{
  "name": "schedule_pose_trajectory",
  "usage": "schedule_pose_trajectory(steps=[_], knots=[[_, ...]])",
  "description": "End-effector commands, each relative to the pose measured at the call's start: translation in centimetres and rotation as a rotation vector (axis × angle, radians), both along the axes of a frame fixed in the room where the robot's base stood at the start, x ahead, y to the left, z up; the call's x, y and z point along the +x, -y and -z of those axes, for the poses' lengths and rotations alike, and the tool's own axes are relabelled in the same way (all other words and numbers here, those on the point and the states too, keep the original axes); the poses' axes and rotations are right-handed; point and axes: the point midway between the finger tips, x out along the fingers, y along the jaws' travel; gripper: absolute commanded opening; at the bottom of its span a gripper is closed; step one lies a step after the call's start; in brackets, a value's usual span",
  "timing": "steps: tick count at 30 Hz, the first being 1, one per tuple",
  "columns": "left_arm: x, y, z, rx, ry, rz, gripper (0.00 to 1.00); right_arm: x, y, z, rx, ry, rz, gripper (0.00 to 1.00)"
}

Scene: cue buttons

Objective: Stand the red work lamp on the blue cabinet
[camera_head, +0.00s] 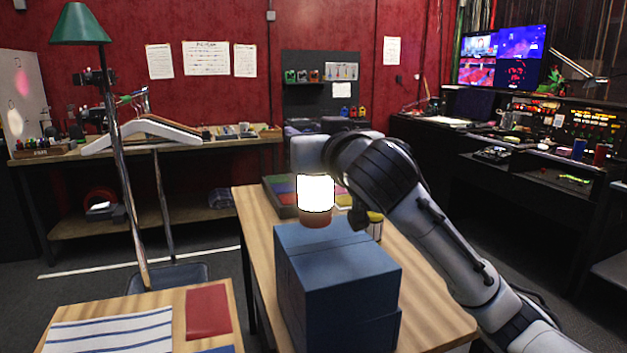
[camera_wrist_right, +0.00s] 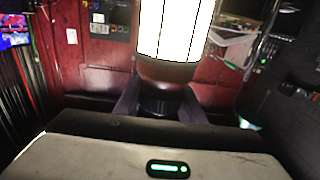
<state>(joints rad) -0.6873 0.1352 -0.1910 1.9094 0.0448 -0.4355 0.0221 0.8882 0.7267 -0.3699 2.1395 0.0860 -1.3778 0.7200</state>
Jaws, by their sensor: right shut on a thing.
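The red work lamp shows as a bright white glowing cylinder (camera_head: 315,193) with a reddish base below it. It also fills the top middle of the right wrist view, where its dark red lower part (camera_wrist_right: 165,72) shows. The blue cabinet (camera_head: 345,278) stands on the wooden table. The lamp is upright at the far edge of the cabinet's top in the head view; I cannot tell whether it touches the top. My right gripper (camera_wrist_right: 160,104) is shut on the lamp's lower part; in the head view its fingers are mostly hidden behind the arm. My left gripper is not in view.
A green-shaded floor lamp (camera_head: 80,25) stands at left. The nearer table holds a striped cloth (camera_head: 110,333) and a red mat (camera_head: 207,311).

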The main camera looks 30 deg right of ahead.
Motion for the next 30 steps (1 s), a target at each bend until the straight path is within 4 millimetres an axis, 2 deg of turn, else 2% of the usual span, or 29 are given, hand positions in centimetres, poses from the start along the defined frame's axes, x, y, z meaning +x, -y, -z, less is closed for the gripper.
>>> schedule_pose_trajectory(steps=[7,12,23,24,27,30], knots=[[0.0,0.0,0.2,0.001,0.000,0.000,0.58,0.0,0.0,2.1,-0.001,0.004,-0.001,0.00],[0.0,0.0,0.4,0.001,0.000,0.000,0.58,0.0,0.0,4.6,-0.001,0.002,-0.001,0.00],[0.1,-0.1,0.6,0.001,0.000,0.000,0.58,0.0,-0.1,5.1,0.001,0.005,-0.002,0.00],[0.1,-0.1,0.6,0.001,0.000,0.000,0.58,0.0,-0.1,5.2,0.001,0.002,-0.002,0.39],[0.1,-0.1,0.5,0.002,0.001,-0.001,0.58,0.0,-0.1,5.1,0.001,0.002,-0.002,0.55],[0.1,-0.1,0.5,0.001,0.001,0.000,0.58,0.0,-0.1,5.1,0.001,0.002,-0.002,0.55]])
